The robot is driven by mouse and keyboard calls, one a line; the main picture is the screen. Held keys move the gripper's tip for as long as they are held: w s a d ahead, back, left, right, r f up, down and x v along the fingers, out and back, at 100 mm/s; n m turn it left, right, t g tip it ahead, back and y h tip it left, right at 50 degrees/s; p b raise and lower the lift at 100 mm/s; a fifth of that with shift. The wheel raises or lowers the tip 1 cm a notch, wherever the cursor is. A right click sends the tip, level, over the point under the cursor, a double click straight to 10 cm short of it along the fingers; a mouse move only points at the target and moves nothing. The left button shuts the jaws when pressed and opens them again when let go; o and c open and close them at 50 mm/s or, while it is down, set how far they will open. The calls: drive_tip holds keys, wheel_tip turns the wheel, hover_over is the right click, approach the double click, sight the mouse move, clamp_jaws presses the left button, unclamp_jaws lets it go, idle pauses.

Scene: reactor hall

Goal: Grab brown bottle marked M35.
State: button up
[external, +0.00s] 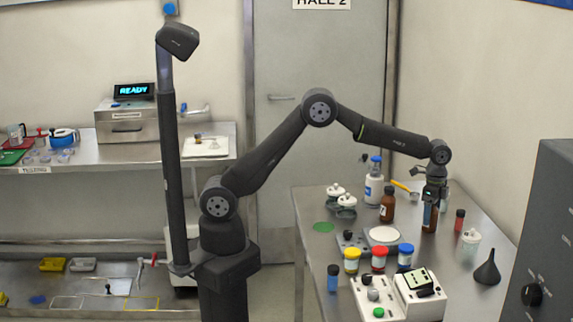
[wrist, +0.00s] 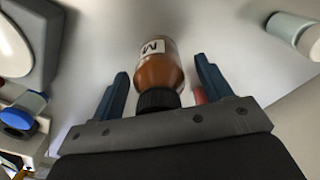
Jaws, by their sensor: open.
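A brown bottle (external: 430,224) with a black cap stands on the right-hand bench directly under my gripper (external: 432,205). In the wrist view the same bottle (wrist: 160,70) lies between my two blue fingers, with a gap on each side. Its white label shows an M; the rest of the marking cannot be read. My gripper (wrist: 160,78) is open and points down around the bottle's upper part. A second brown bottle (external: 387,208) with a dark cap and white label stands to the left; its marking is too small to read.
A red-capped vial (external: 459,220) stands close right of the bottle. A white-lidded jar (external: 470,243) and black funnel (external: 487,270) are farther right.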

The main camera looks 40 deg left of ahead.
drive_tip(key=c, duration=1.2)
drive_tip(key=shift+o, duration=0.2)
drive_tip(key=shift+r, duration=0.15)
